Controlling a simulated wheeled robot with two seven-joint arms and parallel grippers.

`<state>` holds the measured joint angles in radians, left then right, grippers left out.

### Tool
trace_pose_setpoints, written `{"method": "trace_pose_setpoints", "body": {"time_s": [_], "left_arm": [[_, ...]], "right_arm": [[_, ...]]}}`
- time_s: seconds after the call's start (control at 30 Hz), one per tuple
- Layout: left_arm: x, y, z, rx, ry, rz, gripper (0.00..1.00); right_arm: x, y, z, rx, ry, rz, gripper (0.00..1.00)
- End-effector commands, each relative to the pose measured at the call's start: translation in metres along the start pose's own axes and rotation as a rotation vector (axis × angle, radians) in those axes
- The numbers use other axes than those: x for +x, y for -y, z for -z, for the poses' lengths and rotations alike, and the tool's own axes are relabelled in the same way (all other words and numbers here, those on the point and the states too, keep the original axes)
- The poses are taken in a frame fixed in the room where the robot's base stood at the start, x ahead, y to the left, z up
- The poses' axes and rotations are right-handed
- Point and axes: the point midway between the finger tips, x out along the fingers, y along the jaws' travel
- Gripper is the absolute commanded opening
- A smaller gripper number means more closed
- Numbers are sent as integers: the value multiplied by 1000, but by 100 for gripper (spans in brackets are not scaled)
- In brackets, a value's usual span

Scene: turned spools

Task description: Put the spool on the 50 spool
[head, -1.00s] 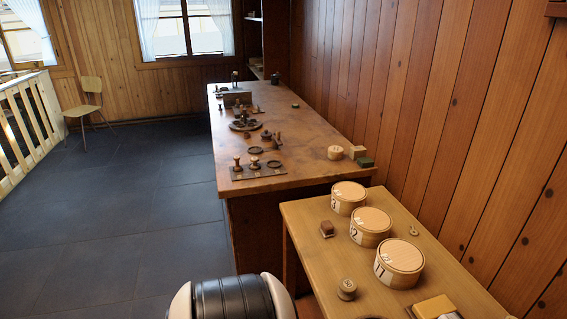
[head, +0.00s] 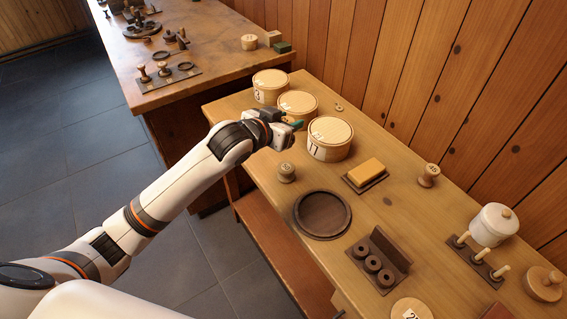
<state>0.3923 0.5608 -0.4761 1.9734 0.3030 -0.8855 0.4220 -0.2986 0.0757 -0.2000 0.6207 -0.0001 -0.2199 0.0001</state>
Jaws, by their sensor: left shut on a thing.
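My left gripper (head: 283,128) reaches in from the left, over the near table beside the round wooden boxes. My right gripper is not in view.
Several lidded round boxes, one here (head: 331,139), stand close beside the gripper. A dark round tray (head: 323,232), an orange block (head: 366,173), a rack with dark rings (head: 374,263) and a white lidded pot (head: 493,225) are to the right. Bare tabletop surrounds the near spool.

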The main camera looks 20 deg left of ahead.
Motion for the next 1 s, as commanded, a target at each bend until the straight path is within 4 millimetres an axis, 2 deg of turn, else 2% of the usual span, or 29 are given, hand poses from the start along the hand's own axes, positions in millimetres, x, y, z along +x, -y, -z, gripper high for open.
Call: {"method": "trace_pose_setpoints", "body": {"time_s": [0.2, 0.6, 1.0], "left_arm": [[16, -1, 39, -1, -8, 1, 17], [34, 0, 83, -1, -5, 1, 17], [37, 0, 91, 0, -3, 2, 17]], "right_arm": [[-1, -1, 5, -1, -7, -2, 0], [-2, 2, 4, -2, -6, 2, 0], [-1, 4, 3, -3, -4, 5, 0]]}}
